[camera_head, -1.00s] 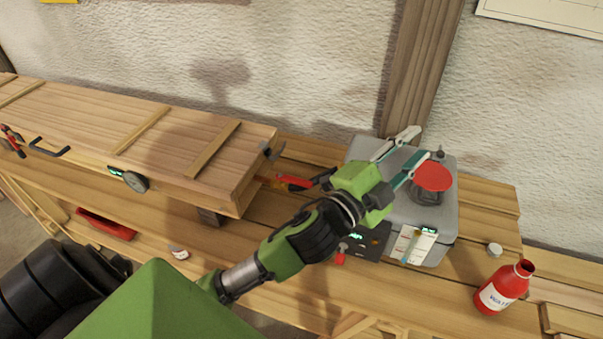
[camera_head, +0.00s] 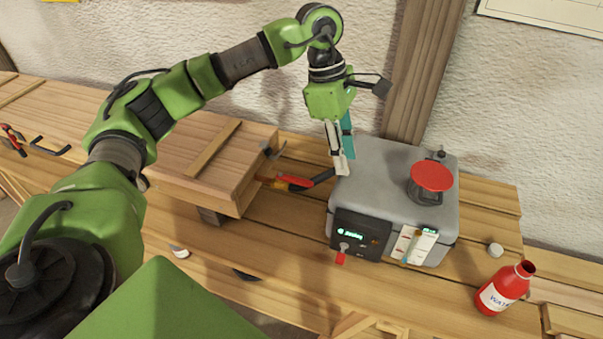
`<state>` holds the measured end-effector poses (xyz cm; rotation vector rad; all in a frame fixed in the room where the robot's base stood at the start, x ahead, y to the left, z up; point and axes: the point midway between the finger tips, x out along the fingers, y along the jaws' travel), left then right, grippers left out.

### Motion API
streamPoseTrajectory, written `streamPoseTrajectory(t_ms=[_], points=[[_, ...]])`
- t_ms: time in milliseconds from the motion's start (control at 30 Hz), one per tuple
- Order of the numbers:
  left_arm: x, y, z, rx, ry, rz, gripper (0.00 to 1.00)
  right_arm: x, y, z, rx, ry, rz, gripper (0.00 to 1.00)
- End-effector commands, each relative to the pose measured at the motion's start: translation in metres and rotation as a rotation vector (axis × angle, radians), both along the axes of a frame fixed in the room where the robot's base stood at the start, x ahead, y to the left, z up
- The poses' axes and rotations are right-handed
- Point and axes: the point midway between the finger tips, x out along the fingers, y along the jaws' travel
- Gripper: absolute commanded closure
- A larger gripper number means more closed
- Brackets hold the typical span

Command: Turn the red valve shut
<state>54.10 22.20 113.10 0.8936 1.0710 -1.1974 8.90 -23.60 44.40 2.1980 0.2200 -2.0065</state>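A grey metal box (camera_head: 385,180) stands on the wooden bench. A round red knob (camera_head: 432,176) sits on top of the box; I cannot tell for sure which red part is the valve. My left gripper (camera_head: 342,155) points down at the box's back left corner, away from both red parts. Its fingers overlap in this view, so their opening is unclear; nothing shows in them. My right gripper is out of view.
A red bottle (camera_head: 503,289) and a small white cap (camera_head: 495,250) stand right of the box. A long wooden crate (camera_head: 215,170) fills the left of the bench. A red-and-black tool (camera_head: 296,183) lies between crate and box. The bench front is mostly clear.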

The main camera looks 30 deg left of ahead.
Motion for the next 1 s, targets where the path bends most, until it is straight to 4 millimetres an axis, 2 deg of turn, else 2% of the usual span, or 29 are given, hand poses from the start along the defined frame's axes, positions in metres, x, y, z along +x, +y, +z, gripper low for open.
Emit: streamPoseTrajectory(t_ms=[33, 100, 233, 333, 467, 800, 1000], points=[[0.001, 0.031, 0.010, 0.082, 0.002, 0.020, 0.71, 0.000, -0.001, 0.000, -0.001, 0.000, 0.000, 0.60], [-0.001, 0.064, 0.020, 0.173, 0.017, 0.041, 0.71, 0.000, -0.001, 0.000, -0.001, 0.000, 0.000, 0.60], [-0.007, 0.096, 0.030, 0.261, 0.040, 0.066, 0.71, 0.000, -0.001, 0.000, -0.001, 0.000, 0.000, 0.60], [-0.009, 0.102, 0.027, 0.278, 0.047, 0.069, 0.71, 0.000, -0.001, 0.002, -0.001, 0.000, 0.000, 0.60], [-0.009, 0.102, 0.011, 0.277, 0.050, 0.070, 0.71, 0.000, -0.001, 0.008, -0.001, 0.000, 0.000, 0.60], [-0.010, 0.100, -0.059, 0.273, 0.050, 0.068, 0.71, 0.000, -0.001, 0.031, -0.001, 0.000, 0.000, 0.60], [-0.009, 0.100, -0.091, 0.273, 0.048, 0.068, 0.71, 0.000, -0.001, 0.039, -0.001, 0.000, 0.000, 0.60]])
